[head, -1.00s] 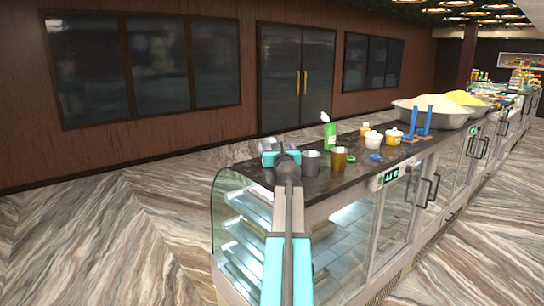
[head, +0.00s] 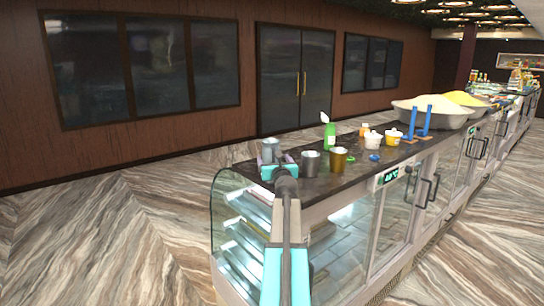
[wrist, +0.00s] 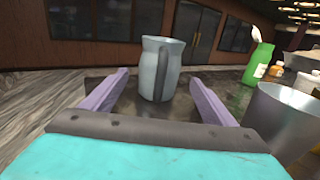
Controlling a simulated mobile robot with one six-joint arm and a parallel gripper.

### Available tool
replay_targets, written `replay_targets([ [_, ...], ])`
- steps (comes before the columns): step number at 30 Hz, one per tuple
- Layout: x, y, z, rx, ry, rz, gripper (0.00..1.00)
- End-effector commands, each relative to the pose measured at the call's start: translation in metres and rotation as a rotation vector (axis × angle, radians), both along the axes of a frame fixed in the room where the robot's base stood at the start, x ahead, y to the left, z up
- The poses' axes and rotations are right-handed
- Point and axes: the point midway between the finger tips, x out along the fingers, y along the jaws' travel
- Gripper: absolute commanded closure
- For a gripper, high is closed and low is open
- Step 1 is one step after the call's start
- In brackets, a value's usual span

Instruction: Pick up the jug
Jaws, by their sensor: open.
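The jug (wrist: 160,68) is grey-blue metal, upright on the dark counter, its handle facing my wrist camera. It also shows at the counter's near left end in the head view (head: 270,149). My gripper (wrist: 157,78) is open, with its two purple fingers pointing towards the jug, one on each side in the wrist view. The jug appears at or just beyond the fingertips, and I see no clear contact. In the head view my gripper (head: 278,163) is low over the counter, and partly hides the jug's lower part.
A grey metal cup (head: 311,162) stands close on the right, also large in the wrist view (wrist: 285,115). A brass cup (head: 339,159), a green bottle (head: 330,136) and white tubs (head: 373,140) stand farther right. The counter (head: 240,169) ends at the left.

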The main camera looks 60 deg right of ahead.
Motion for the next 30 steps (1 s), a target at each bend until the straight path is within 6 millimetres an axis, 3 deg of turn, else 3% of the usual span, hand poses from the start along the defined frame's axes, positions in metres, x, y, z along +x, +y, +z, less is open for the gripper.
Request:
replay_targets([
  [11,0.004,-0.004,0.001,0.000,0.000,0.001,0.20],
  [30,0.034,-0.036,0.001,0.000,0.000,0.002,0.20],
])
